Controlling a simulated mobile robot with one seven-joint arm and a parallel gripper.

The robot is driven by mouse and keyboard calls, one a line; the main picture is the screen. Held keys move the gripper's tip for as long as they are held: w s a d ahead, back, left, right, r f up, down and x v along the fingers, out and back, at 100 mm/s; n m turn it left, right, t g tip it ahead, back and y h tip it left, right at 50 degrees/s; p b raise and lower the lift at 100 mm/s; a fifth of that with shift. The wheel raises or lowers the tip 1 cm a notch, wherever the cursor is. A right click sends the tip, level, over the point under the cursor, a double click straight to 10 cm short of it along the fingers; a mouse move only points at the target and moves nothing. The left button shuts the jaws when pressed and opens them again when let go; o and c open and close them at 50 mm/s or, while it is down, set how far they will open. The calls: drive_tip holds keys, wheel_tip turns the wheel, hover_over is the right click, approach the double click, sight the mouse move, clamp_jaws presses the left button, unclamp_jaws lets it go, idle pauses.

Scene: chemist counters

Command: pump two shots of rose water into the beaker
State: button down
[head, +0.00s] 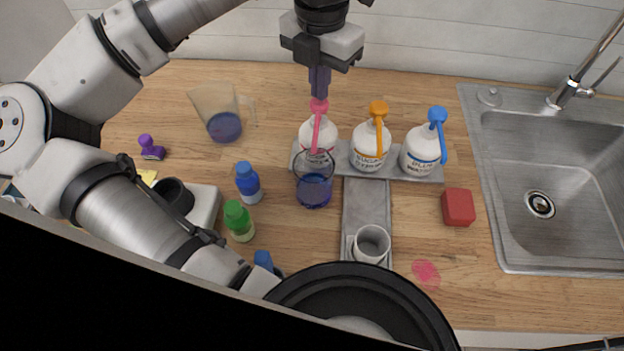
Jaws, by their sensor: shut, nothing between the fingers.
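A white bottle with a pink pump (318,132) stands at the left end of a grey rack; its label is mostly hidden. A clear beaker (314,182) with blue-purple liquid stands in front of it, under the pink spout. My gripper (319,94) is shut and points down onto the pink pump head; the fingertips appear to touch its top, with nothing held. The orange-pump bottle (369,146) and blue-pump bottle (424,148) stand to the right on the rack.
A jug (222,115) with blue-purple liquid stands back left. Blue (248,182) and green (238,221) bottles stand left of the beaker. A white mug (370,244) sits on the rack's front arm (366,205). A red block (457,207) and sink (540,180) lie right.

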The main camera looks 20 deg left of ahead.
drive_tip(key=shift+f+b, duration=1)
drive_tip(key=shift+f, duration=0.15)
drive_tip(key=shift+r+p, duration=0.85)
drive_tip(key=shift+r, duration=0.65)
drive_tip(key=shift+f, duration=0.1)
